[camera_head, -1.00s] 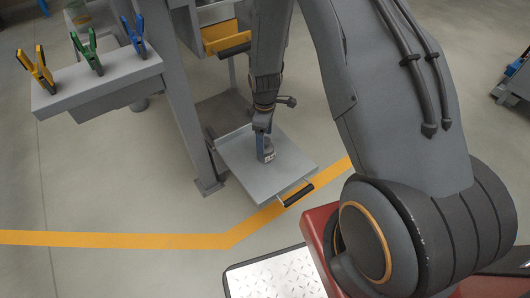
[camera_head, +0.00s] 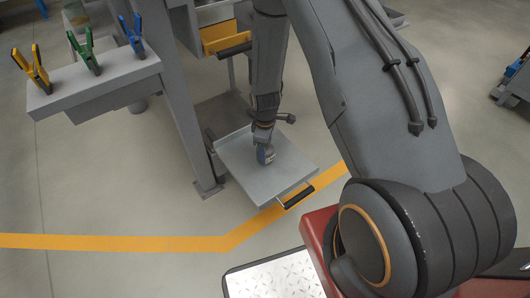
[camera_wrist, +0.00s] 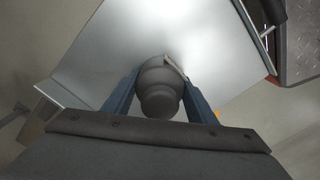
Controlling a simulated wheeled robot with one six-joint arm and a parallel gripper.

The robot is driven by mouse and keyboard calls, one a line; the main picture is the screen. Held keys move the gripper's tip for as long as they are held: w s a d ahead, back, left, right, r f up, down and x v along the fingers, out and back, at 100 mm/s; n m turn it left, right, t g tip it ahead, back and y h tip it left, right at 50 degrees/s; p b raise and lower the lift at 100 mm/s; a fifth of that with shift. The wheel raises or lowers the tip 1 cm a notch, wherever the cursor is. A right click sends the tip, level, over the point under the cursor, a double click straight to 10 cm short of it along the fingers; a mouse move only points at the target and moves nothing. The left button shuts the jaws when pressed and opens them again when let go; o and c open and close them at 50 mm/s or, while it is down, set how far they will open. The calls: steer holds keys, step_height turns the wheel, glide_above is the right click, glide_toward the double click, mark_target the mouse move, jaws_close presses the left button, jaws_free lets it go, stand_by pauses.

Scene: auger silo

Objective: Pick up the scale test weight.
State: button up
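The scale test weight (camera_wrist: 160,83) is a dark grey, round weight with a narrower knob on top. In the head view the weight (camera_head: 266,155) stands over the grey tray-like platform (camera_head: 245,178), partly hidden by my gripper. My gripper (camera_wrist: 161,84) has its two blue fingers on either side of the weight in the wrist view, with the tips close against its wider body. I cannot tell whether they press on it or leave a thin gap. In the head view my gripper (camera_head: 265,154) points down at the weight. Contact between weight and platform is not clear.
A black handle (camera_head: 298,196) is on the platform's front edge. A grey post (camera_head: 188,100) stands left of it, with a shelf (camera_head: 95,83) carrying yellow, green and blue clamps. A yellow drawer (camera_head: 222,37) is above and behind. Open floor with a yellow line lies in front.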

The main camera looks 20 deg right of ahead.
jaws_close()
steer(key=shift+w, duration=0.1)
steer(key=shift+r, duration=0.15)
